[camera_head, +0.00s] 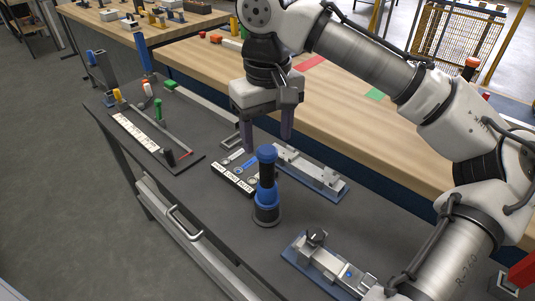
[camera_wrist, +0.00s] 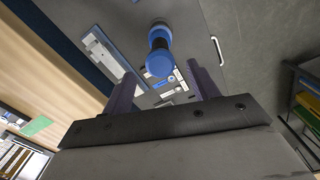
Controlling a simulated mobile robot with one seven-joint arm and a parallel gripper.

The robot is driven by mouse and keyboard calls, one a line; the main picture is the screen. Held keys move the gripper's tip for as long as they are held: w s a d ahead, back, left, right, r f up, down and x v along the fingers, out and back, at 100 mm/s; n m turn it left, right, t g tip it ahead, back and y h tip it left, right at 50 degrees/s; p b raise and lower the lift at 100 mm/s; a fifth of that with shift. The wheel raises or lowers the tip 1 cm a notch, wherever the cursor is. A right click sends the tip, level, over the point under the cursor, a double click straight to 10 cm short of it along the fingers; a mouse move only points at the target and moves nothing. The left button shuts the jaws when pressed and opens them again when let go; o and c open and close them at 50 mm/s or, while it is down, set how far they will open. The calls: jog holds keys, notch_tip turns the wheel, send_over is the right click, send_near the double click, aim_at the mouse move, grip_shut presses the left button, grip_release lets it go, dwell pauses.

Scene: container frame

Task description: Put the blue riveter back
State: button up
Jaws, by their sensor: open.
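The blue riveter (camera_head: 266,190), a blue and black upright cylinder, stands on the dark grey bench top in the head view. In the wrist view the riveter (camera_wrist: 159,62) shows end-on, beyond and between the fingertips. My gripper (camera_head: 267,142) is open and empty, pointing down with its fingers close to the riveter's top. The fingers also show in the wrist view (camera_wrist: 161,76). I cannot tell the exact gap between them and the riveter. A black labelled holder (camera_head: 234,180) with white labels sits just left of the riveter.
A metal fixture on a blue base (camera_head: 312,172) lies right of the riveter, and another (camera_head: 325,262) is nearer the front. A dark tray (camera_head: 150,135) with coloured-handled tools is at the left. A wooden table (camera_head: 385,135) stands behind. The bench's front edge has a handle (camera_head: 185,222).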

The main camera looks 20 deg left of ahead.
notch_tip(320, 180, up, 6)
jog(key=shift+f, duration=0.1)
dwell(0.5)
